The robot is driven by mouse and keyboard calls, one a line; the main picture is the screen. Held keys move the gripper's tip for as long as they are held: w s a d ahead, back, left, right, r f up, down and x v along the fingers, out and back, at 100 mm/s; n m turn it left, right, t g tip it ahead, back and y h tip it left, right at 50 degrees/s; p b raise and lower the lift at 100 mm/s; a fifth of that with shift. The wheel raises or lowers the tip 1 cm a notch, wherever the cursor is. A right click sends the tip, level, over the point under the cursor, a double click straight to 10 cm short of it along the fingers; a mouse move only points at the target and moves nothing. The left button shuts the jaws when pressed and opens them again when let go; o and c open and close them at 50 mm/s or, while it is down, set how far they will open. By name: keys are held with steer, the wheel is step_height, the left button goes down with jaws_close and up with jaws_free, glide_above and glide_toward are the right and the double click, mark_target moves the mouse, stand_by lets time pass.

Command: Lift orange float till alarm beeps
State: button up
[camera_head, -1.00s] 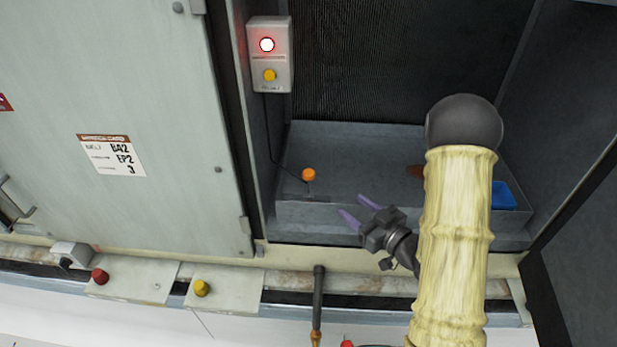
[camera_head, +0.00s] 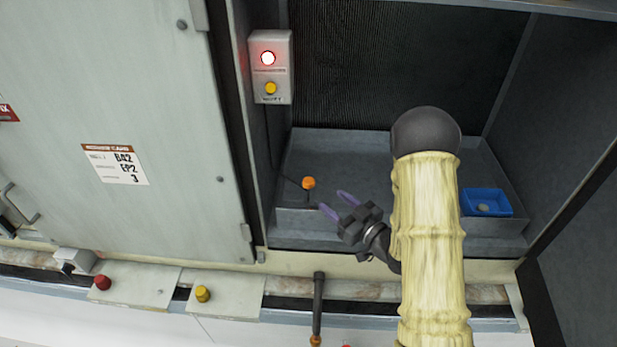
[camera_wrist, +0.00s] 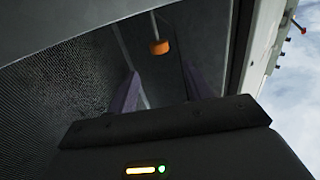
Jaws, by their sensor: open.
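The small orange float (camera_head: 309,183) sits on a thin dark stem near the left end of the grey basin (camera_head: 350,160). It also shows in the wrist view (camera_wrist: 159,47), beyond the gap between my fingers. My gripper (camera_head: 335,206) is open and empty, just right of and below the float in the head view, apart from it. Its two purple fingers point toward the float. The alarm box (camera_head: 271,66) on the left post has a lit red-rimmed white lamp (camera_head: 267,58) and a yellow button (camera_head: 270,88).
A large grey door panel (camera_head: 125,130) stands at the left. A vertical dark pipe (camera_head: 318,300) rises in front of the basin. Red (camera_head: 103,283) and yellow (camera_head: 203,293) knobs sit along the front ledge.

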mark_target(312, 184)
steer(key=p+x, duration=0.3)
steer(key=x, duration=0.8)
steer(key=shift+p, duration=0.3)
steer(key=shift+c, duration=0.2)
jaws_close()
